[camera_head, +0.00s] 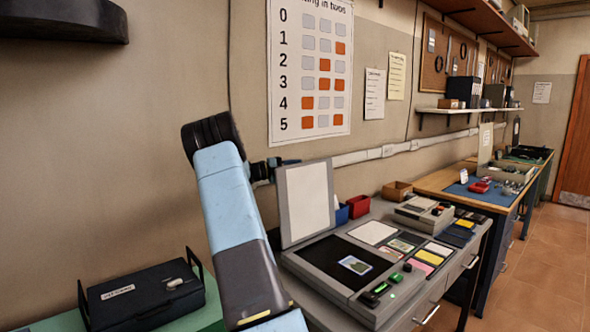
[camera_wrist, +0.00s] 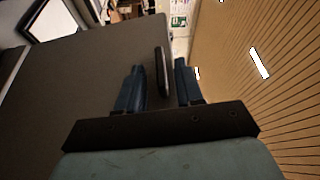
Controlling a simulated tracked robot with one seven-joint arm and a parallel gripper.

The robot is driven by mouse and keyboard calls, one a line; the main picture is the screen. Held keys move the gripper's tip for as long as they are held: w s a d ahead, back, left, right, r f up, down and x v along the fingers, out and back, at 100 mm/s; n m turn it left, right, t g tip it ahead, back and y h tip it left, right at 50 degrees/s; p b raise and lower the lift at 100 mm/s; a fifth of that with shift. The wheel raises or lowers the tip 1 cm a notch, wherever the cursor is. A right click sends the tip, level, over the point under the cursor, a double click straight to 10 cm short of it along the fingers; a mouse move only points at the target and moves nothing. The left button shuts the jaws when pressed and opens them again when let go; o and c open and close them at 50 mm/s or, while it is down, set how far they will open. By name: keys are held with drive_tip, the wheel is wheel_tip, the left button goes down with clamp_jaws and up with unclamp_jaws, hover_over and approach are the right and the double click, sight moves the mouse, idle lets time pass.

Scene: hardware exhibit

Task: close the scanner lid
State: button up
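The scanner (camera_head: 330,272) is a grey flatbed on the desk, with a dark bed and a small picture card (camera_head: 355,264) lying on it. Its lid (camera_head: 307,203) stands open, roughly upright at the back left, with a pale panel in a grey frame. My gripper (camera_head: 282,163) is at the lid's upper left edge, partly hidden by the lid and my arm. In the wrist view my gripper (camera_wrist: 161,86) has its two dark fingers apart. A thin dark bar (camera_wrist: 162,72) shows between them, with gaps on both sides; I cannot tell if it is part of the lid.
Red (camera_head: 358,206) and blue (camera_head: 342,214) bins stand behind the scanner. Small devices and coloured cards lie to its right. A black case (camera_head: 145,293) sits at the lower left. A counting poster (camera_head: 310,70) hangs on the wall behind. The air above the scanner bed is clear.

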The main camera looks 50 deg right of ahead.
drive_tip(key=shift+s+d, duration=0.1)
drive_tip(key=shift+d, duration=0.15)
clamp_jaws()
idle(0.4)
